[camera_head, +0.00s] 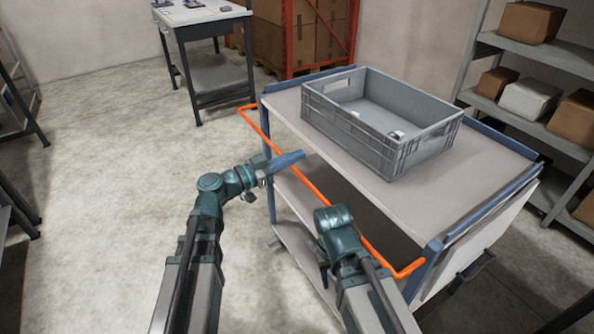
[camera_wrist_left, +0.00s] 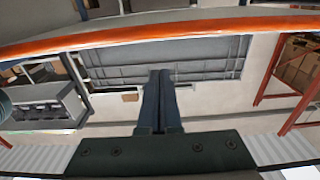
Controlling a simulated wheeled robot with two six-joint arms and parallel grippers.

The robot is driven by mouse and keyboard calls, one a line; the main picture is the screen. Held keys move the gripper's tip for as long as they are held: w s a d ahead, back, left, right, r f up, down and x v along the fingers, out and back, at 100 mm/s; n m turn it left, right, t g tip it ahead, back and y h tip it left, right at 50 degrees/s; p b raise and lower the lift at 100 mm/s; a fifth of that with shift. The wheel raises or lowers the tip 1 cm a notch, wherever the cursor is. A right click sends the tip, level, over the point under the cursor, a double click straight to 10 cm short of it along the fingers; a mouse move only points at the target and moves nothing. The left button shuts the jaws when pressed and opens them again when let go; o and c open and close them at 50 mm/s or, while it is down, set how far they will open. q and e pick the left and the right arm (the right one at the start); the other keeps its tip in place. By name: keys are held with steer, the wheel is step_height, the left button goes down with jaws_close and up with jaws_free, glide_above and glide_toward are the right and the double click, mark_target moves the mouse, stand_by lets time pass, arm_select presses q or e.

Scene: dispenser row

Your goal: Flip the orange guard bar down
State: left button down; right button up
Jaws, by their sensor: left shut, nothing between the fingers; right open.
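The orange guard bar (camera_head: 312,184) runs along the near left side of the cart (camera_head: 470,190). It stands out from the corner posts on short end arms, a little below the top deck. My left gripper (camera_head: 300,156) is shut and empty, its fingertips at the bar's far half, overlapping it in the head view; I cannot tell if they touch. In the left wrist view the bar (camera_wrist_left: 160,36) crosses the top, just beyond the closed fingertips. My right gripper (camera_head: 323,272) is lower, near the bar's near half, pointing down and mostly hidden by its own arm.
A grey crate (camera_head: 385,125) stands on the cart's top deck. Lower shelves lie behind the bar. Loaded shelving (camera_head: 545,60) stands at the right and a workbench (camera_head: 205,25) at the back. The floor left of the cart is clear.

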arm_select(q)
steer(key=shift+s+a+f+t+h+b, duration=0.35)
steer(key=shift+f+b, duration=0.5)
steer(key=shift+b, duration=0.7)
steer(key=shift+s+a+f+t+h+b, duration=0.1)
steer(key=shift+a+f+t+h+b, duration=0.15)
steer(key=shift+f+h+b, duration=0.85)
steer(key=shift+s+a+f+t+y+b, duration=0.25)
steer(key=shift+f+b, duration=0.3)
steer(key=shift+b, duration=1.4)
arm_select(e)
step_height(320, 180, down, 11)
steer(key=shift+s, duration=0.15)
arm_select(q)
steer(key=shift+f, duration=0.15)
arm_select(e)
steer(key=shift+a+f, duration=0.1)
